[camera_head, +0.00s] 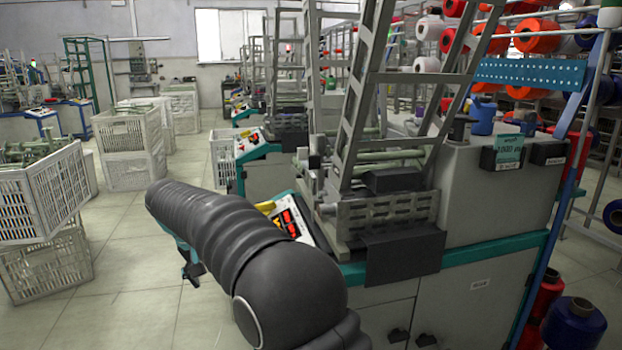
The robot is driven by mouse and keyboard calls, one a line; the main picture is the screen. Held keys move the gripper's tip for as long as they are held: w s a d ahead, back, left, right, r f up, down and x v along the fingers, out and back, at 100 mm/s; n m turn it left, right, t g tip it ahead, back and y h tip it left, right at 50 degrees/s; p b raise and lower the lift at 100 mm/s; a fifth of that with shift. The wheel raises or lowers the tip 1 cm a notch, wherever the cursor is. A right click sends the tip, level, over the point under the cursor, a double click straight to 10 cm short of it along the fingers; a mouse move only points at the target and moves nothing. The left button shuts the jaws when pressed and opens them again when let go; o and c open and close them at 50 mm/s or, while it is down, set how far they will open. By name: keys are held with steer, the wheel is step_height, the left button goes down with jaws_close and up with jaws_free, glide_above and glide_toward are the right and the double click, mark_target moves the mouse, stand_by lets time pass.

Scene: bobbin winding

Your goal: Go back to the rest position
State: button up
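My dark grey arm reaches up and left from the bottom middle of the view. Its far end is over the open floor, to the left of the winding machine (480,215). My gripper (190,272) is mostly hidden behind the arm; only a small dark part of it shows below a teal piece. I cannot tell whether it is open or shut, and no held thing shows. The arm overlaps part of the machine's control panel (290,222) in the picture; I cannot tell the gap between them.
White crates (45,195) stand at the left, with more stacked crates (130,150) behind. Tiled floor (125,270) is clear between crates and machine. Racks of red and white yarn cones (537,36) fill the upper right. A dark blue cone (573,325) is at lower right.

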steer(key=s+d+r+m+t+y, duration=0.1)
steer(key=s+d+m, duration=0.1)
steer(key=s+d, duration=1.3)
steer(key=s+d+r+m+t+y, duration=0.1)
steer(key=s+d+m+y, duration=0.1)
steer(key=s+d, duration=1.4)
steer(key=d, duration=0.6)
steer(key=shift+d+r+t, duration=0.15)
steer(key=shift+d+t, duration=0.05)
steer(key=shift+t, duration=0.1)
steer(key=shift+s, duration=0.1)
